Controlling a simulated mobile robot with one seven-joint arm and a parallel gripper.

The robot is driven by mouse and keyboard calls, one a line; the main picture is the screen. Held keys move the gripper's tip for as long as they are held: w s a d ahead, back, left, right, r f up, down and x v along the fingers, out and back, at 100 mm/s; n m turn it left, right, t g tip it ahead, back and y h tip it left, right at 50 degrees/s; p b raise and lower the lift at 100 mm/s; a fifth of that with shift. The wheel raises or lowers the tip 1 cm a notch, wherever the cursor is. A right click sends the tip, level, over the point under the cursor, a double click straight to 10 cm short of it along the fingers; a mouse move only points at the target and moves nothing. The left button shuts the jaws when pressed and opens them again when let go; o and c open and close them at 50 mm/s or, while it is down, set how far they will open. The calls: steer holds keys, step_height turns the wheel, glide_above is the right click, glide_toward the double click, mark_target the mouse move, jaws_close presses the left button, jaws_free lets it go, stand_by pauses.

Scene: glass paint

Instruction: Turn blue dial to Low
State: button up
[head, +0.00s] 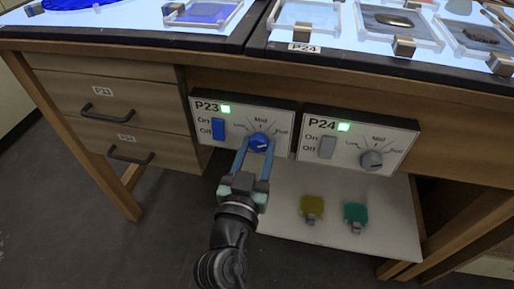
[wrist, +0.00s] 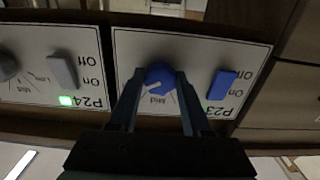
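The blue dial (head: 260,143) is a round knob on the white P23 panel (head: 222,141), with Low to its left, Mid above and Full to its right. Its white mark shows in the wrist view, where the panel is upside down, and points to the Full side. My gripper (head: 256,143) is at the dial, with one finger on each side. In the wrist view the dial (wrist: 160,77) sits between the open fingertips (wrist: 160,73), with a small gap seeming to show; contact is hard to tell.
A blue rocker switch (head: 218,129) and a lit green lamp (head: 226,109) are on the same panel. To the right is the P24 panel (head: 340,154) with a grey dial (head: 371,159). Drawers with handles (head: 100,114) are at left. A shelf (head: 285,202) lies below.

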jaws_close()
